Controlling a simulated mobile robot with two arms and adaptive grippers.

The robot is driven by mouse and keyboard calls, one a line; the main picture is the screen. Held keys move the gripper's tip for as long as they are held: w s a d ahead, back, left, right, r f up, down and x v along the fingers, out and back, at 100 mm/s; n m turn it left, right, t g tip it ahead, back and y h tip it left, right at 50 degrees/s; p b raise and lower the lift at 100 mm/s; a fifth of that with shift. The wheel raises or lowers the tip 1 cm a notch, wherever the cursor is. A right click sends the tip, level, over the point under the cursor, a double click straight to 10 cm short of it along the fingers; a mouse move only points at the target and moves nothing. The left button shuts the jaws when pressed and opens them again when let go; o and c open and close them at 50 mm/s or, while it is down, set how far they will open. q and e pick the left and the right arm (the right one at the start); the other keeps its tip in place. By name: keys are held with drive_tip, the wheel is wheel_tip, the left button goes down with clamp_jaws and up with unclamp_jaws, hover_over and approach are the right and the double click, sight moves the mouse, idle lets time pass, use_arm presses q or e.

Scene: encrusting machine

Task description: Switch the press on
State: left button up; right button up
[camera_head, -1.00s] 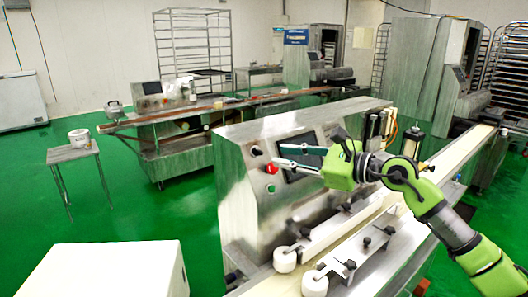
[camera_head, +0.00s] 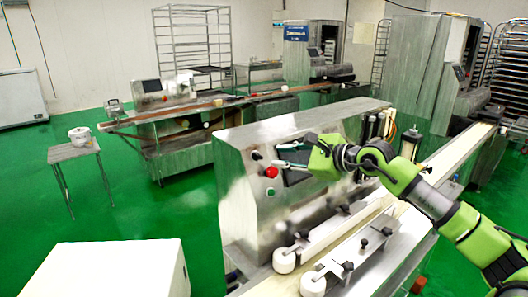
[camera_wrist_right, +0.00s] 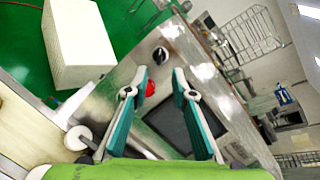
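The press (camera_head: 240,200) is a metal machine with a slanted control panel in the middle of the head view. The panel carries a black rotary knob (camera_head: 257,155), a red button (camera_head: 271,173), a green button (camera_head: 270,191) and a dark screen (camera_head: 297,178). My right gripper (camera_head: 277,155) is open and empty in front of the panel, partly covering the screen. In the right wrist view, the black knob (camera_wrist_right: 160,55) shows just beyond the gap between the fingertips. The red button (camera_wrist_right: 150,89) is partly behind one finger. I cannot tell whether the fingers touch the panel. My left gripper is not in view.
A conveyor (camera_head: 455,151) with white rollers and metal bars runs along the press's front. A white box (camera_head: 110,270) stands at the lower left. A second machine (camera_head: 165,130) and a small table (camera_head: 73,152) stand behind. Green floor between them is free.

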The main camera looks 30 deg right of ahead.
sight(260, 156)
drive_tip(key=p+x, duration=0.1)
drive_tip(key=x, duration=0.2)
drive_tip(key=p+x, duration=0.2)
drive_tip(key=x, duration=0.1)
drive_tip(key=shift+r, duration=0.2)
drive_tip(key=shift+p+x, duration=0.4)
drive_tip(key=shift+x, duration=0.5)
drive_tip(key=shift+f, duration=0.2)
drive_tip(key=shift+s, duration=0.1)
clamp_jaws()
